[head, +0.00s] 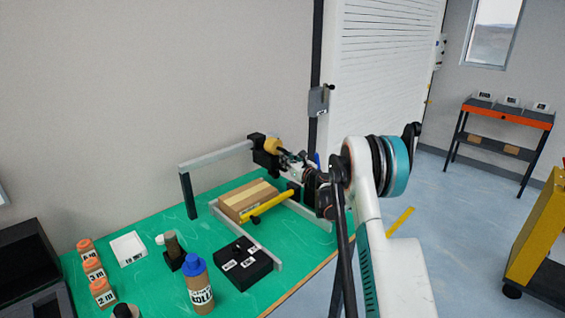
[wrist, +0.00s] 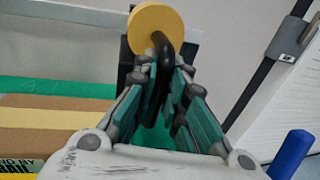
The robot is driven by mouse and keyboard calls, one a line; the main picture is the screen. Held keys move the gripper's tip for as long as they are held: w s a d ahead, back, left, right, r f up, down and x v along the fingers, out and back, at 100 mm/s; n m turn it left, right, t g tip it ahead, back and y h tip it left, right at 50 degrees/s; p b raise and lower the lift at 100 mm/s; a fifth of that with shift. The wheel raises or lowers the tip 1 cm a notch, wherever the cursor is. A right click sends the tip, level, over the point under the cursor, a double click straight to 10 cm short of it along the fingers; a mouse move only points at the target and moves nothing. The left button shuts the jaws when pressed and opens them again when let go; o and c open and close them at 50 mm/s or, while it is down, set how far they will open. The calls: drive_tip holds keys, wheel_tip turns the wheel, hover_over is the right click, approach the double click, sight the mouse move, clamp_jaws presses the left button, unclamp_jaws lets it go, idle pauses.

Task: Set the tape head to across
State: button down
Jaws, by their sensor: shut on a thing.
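The tape head is a black block (head: 261,157) with a tan-yellow roll (head: 273,146), at the right end of a grey overhead bar (head: 215,155). The roll (wrist: 156,28) is at the top of the wrist view. A black curved handle (wrist: 163,50) comes down from in front of the roll between my fingers. My gripper (wrist: 160,80) is shut on this handle; in the head view my gripper (head: 291,160) is just right of the tape head. The fingers hide part of the handle and block. I cannot tell the head's exact angle.
A taped brown carton (head: 247,198) lies below the bar, beside a yellow rail (head: 268,206). A black box with labels (head: 243,262), a blue-capped bottle (head: 198,285) and several orange-capped bottles (head: 93,268) stand on the green table top.

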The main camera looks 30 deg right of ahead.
drive_tip(key=shift+r, duration=0.15)
drive_tip(key=c, duration=1.6)
unclamp_jaws()
drive_tip(key=shift+c, duration=0.2)
drive_tip(key=shift+s+a+r, duration=0.15)
drive_tip(key=s+d, duration=0.1)
drive_tip(key=s, duration=1)
drive_tip(key=shift+s+d, duration=0.25)
drive_tip(key=shift+s, duration=0.15)
